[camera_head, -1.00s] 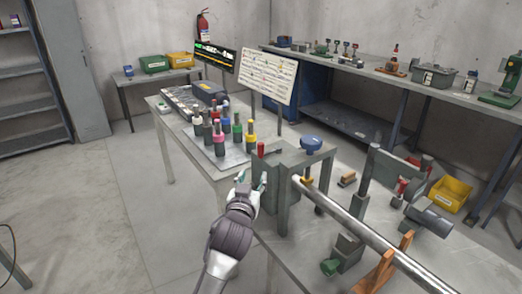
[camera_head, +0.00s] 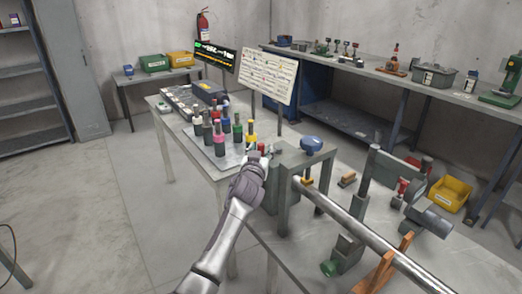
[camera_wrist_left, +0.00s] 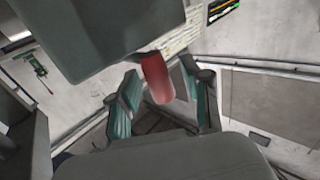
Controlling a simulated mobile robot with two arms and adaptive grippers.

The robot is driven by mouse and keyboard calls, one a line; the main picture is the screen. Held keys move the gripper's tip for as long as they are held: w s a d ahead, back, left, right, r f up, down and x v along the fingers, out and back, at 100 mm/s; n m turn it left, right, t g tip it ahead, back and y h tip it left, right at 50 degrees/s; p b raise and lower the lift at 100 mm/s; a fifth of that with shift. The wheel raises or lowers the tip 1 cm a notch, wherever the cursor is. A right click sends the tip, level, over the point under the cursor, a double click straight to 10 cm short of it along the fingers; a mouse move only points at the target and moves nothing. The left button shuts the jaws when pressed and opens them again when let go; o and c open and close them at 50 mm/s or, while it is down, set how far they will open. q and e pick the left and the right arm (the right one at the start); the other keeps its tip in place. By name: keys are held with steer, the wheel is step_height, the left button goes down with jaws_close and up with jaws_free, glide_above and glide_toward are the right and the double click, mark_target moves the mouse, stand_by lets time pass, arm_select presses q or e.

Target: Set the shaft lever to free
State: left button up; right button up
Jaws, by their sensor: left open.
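A lever with a red handle (camera_head: 261,148) stands upright at the left side of the grey housing (camera_head: 288,158) that holds the long steel shaft (camera_head: 345,220). My left gripper (camera_head: 260,156) is at this handle and covers its lower part in the head view. In the left wrist view the red handle (camera_wrist_left: 157,80) shows between the two spread fingers of my left gripper (camera_wrist_left: 160,102). The gripper is open, and I see gaps between handle and fingers. I cannot read any lever markings. My right gripper is not in view.
A blue knob (camera_head: 311,144) sits on top of the housing. Several coloured bottle-like tools (camera_head: 219,138) stand on a tray left of it. A white chart board (camera_head: 268,77) stands behind. An orange support (camera_head: 382,272) carries the shaft.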

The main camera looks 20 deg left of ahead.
arm_select(q)
steer(key=shift+w, duration=0.1)
steer(key=shift+c, duration=0.2)
jaws_close()
